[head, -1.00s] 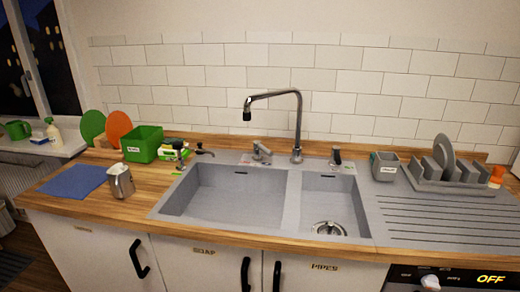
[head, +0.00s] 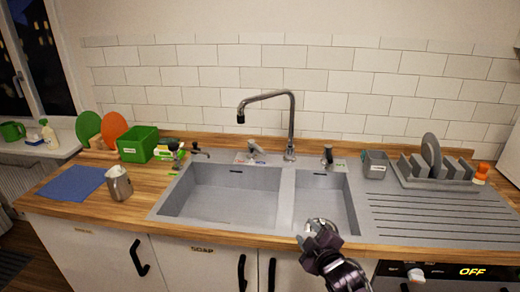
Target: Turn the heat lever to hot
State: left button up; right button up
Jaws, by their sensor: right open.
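A steel tap with a tall bent spout (head: 291,120) stands behind the double sink. A small metal lever (head: 254,148) sits to the left of its base, by a small label with a red mark. Another lever with a dark upright handle (head: 327,155) sits to the right of the base. I cannot tell for sure which is the heat lever. My right gripper (head: 316,230) is open and empty at the front edge of the right basin, well apart from both levers. My left gripper is out of view.
The sink (head: 230,205) has two empty basins. A green box (head: 138,146), a metal jug (head: 118,184) and a blue cloth (head: 73,183) are on the left counter. A grey holder (head: 375,165) and a dish rack (head: 435,172) with a plate stand at right.

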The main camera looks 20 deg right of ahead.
aim_at(251, 143)
jog(key=i+l, duration=0.15)
jog(key=i, duration=1.3)
